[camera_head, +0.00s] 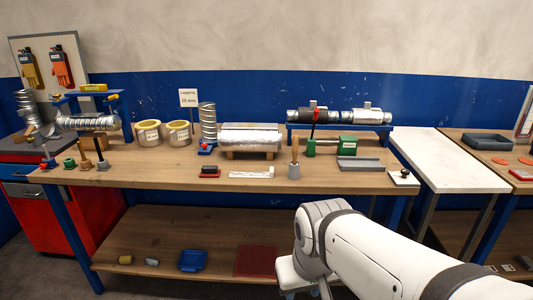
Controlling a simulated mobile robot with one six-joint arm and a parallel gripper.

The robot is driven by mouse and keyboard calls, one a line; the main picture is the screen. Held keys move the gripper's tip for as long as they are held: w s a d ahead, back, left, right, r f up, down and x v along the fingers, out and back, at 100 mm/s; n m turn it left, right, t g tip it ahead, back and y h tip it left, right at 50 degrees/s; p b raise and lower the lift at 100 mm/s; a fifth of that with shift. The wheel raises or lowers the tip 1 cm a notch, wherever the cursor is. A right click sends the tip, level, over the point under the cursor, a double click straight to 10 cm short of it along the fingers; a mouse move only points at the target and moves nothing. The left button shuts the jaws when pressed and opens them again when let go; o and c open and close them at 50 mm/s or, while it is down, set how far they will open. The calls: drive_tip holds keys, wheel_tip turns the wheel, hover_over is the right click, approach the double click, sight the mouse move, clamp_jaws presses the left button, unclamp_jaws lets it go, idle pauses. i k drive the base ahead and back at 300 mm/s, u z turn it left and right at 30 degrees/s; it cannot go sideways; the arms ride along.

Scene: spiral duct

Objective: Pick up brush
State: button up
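A wooden handle, which looks like the brush (295,149), stands upright in a small grey pot (294,172) near the front edge of the wooden workbench (150,181), right of centre. Its bristles are not visible, so I cannot be sure it is the brush. Other upright handled tools, one with a light wooden handle (84,147) and one with a dark handle (99,150), stand at the bench's left end. My white arm comes in from the lower right, below and in front of the bench.
Foil-wrapped pipe (252,136), a green clamp-like tool (346,145), a grey tray (361,164) and a black-and-red block (210,171) surround the pot. A white table (457,174) adjoins at right. A blue tray (193,260) and red mat (255,261) lie on the lower shelf.

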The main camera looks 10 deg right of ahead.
sight(295, 148)
drive_tip(key=i, duration=0.85)
drive_tip(key=u, duration=0.05)
